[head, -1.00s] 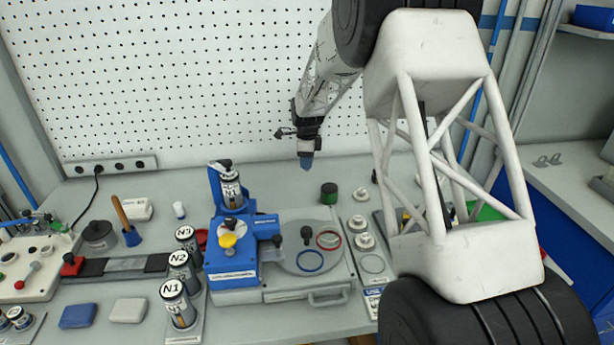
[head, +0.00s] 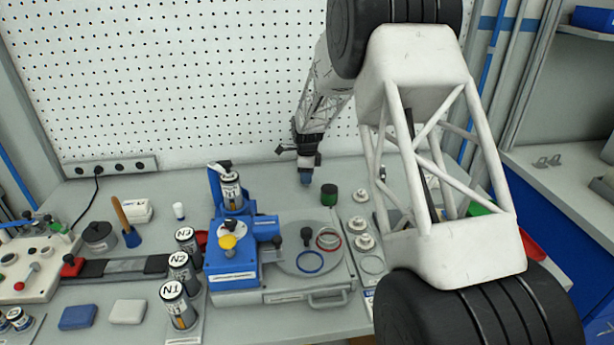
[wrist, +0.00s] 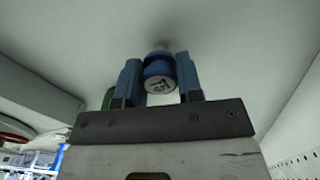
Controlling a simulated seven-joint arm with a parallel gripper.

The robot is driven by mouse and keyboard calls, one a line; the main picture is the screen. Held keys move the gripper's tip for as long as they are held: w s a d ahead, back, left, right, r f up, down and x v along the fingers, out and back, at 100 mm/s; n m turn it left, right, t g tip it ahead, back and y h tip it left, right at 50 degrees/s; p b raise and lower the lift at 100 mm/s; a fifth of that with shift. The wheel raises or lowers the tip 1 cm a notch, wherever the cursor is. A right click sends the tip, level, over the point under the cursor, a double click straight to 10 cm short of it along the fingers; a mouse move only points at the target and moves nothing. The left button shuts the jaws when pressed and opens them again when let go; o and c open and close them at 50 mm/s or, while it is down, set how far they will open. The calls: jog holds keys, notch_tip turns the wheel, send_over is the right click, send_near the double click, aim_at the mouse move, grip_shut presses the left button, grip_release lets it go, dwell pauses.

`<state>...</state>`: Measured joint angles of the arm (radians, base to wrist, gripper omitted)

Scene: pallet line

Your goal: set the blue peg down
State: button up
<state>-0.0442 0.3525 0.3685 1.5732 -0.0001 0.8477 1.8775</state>
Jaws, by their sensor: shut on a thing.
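My gripper (head: 305,168) hangs pointing down over the back of the bench, left of the dark green-topped cylinder (head: 329,194). In the wrist view my gripper (wrist: 160,82) has its two blue fingers shut on the blue peg (wrist: 159,69). The peg sits between the fingers, with a pale round end with dark marks facing the camera. In the head view the peg is too small to tell from the blue fingertips. The gap between the peg's lower end and the bench is hard to judge.
A blue fixture (head: 232,265) and a grey plate with rings (head: 335,276) stand in front of the gripper. Several pale knobbed discs (head: 362,225) are to the right. The pegboard (head: 200,80) rises behind. Bare bench (head: 280,193) lies around the gripper.

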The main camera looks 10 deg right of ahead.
jog(key=shift+f, duration=0.15)
jog(key=o, duration=0.9)
notch_tip(320, 180, up, 12)
jog(key=shift+r, duration=0.1)
dwell(0.6)
dwell(0.6)
